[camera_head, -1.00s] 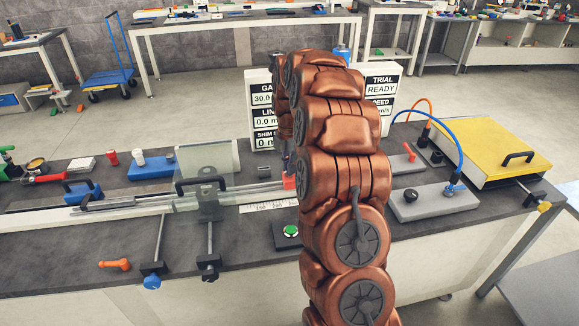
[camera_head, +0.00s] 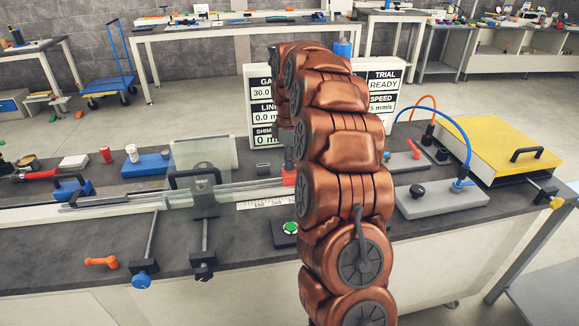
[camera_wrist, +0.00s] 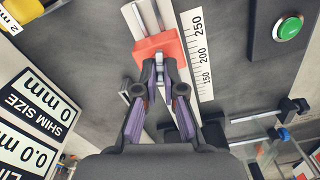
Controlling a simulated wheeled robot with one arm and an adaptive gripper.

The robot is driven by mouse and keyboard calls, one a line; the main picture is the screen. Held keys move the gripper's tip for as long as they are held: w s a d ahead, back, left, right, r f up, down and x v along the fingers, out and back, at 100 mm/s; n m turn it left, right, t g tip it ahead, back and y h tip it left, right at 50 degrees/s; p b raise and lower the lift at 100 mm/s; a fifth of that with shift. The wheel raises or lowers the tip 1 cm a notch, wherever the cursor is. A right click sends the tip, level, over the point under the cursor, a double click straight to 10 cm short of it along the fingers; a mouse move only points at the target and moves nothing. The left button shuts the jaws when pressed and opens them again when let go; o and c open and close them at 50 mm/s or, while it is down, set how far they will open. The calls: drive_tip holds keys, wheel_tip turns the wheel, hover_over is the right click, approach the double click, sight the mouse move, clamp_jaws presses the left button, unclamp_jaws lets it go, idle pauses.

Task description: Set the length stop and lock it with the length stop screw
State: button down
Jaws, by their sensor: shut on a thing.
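The red length stop (camera_wrist: 152,46) sits on a bright metal rail (camera_wrist: 141,14) beside a white ruler strip (camera_wrist: 194,40) marked 150, 200 and 250. My gripper (camera_wrist: 160,68) is at the stop, its fingertips closed on a small grey upright part at the block. Whether that part is the stop screw I cannot tell. In the head view the red stop (camera_head: 289,178) shows just left of my copper arm, and the ruler (camera_head: 266,202) lies in front of it. The arm hides most of my gripper there.
A green button (camera_head: 290,228) stands in front of the rail. A clear guard with a black handle (camera_head: 194,178) stands over the rail at left. Display panels (camera_head: 262,110) stand behind. A yellow-topped box (camera_head: 495,150) is at right.

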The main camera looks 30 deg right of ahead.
drive_tip(key=m+b, duration=0.1)
drive_tip(key=m, duration=0.1)
drive_tip(key=shift+f+m, duration=0.1)
drive_tip(key=shift+m, duration=0.3)
drive_tip(key=m+b, duration=0.2)
drive_tip(key=m, duration=0.1)
drive_tip(key=shift+m, duration=0.3)
drive_tip(key=m+b, duration=0.1)
drive_tip(key=m, duration=0.2)
drive_tip(key=shift+m, duration=0.3)
drive_tip(key=shift+m+b, duration=0.55)
drive_tip(key=shift+m, duration=0.95)
drive_tip(key=shift+r, duration=0.2)
drive_tip(key=c, duration=1.3)
unclamp_jaws()
